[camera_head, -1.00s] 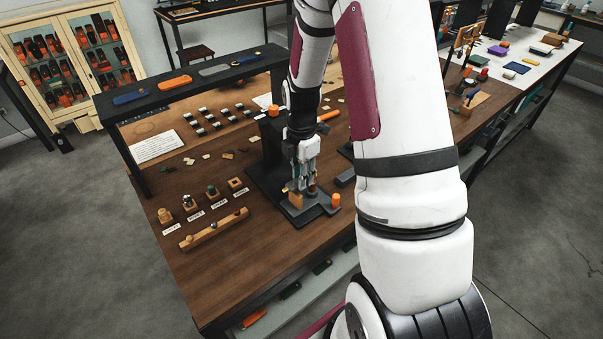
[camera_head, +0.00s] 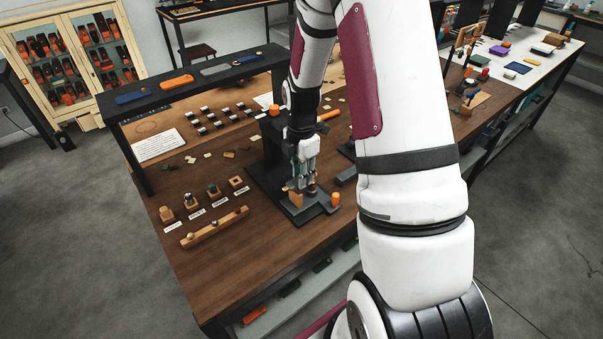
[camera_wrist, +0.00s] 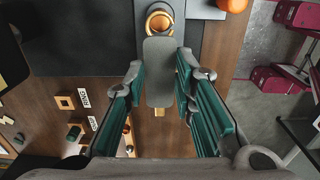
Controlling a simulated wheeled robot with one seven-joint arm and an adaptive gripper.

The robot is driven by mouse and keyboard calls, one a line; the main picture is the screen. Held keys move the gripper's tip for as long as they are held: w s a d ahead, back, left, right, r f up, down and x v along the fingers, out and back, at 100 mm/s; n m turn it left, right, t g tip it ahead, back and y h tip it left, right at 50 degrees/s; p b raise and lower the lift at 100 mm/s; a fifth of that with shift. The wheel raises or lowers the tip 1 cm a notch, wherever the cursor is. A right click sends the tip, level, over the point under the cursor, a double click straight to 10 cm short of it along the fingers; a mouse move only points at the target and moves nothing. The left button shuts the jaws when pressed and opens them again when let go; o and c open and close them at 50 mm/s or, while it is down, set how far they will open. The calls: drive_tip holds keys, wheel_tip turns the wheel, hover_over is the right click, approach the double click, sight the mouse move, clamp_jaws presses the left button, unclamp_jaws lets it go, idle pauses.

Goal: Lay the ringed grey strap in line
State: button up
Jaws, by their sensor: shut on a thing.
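My gripper (camera_head: 306,186) is low over the front of the black press (camera_head: 268,178) on the wooden bench. In the wrist view its green-padded fingers (camera_wrist: 160,68) are on both sides of a flat grey strap (camera_wrist: 158,75) with rounded corners, and they are shut on it. The strap's far end lies at a brass-coloured ring (camera_wrist: 159,20) on the dark press base. I cannot tell whether the strap touches the base. No ring mark is clear on it. The fingers hide most of the spot in the head view.
An orange knob (camera_head: 335,199) stands on the press's front corner. Several small wooden stamp holders with label cards and a long wooden rack (camera_head: 214,228) stand to the left.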

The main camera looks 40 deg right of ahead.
drive_tip(key=shift+f, duration=1.25)
drive_tip(key=o, duration=1.1)
drive_tip(key=shift+c, duration=1.1)
drive_tip(key=shift+r, duration=0.1)
drive_tip(key=shift+r+p, duration=1.2)
drive_tip(key=shift+r, duration=2.25)
drive_tip(key=shift+s, duration=0.1)
